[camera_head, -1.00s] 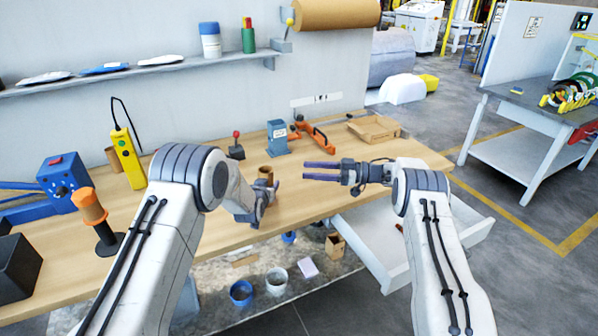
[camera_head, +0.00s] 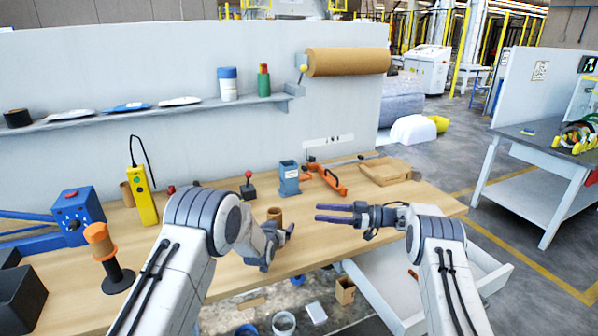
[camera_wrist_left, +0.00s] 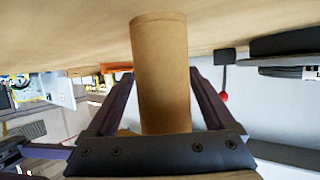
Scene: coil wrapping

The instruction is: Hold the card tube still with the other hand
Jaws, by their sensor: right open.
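The card tube (camera_head: 274,215) is a short brown cylinder standing upright on the wooden bench. My left gripper (camera_head: 281,233) is low at the tube, on its near side. In the left wrist view the tube (camera_wrist_left: 162,75) stands between the two fingers, one on each side. The fingers look spread, with narrow gaps to the tube, though contact at the tips is hard to judge. My right gripper (camera_head: 335,214) is open and empty, to the right of the tube and apart from it, its fingers pointing left.
Behind the tube stand a blue-grey block (camera_head: 289,180), a red-knobbed lever (camera_head: 248,187) and an orange tool (camera_head: 331,180). A cardboard tray (camera_head: 385,172) lies at the right. A yellow pendant (camera_head: 143,195) and an orange-topped post (camera_head: 108,257) stand left. An open drawer (camera_head: 480,275) juts out below.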

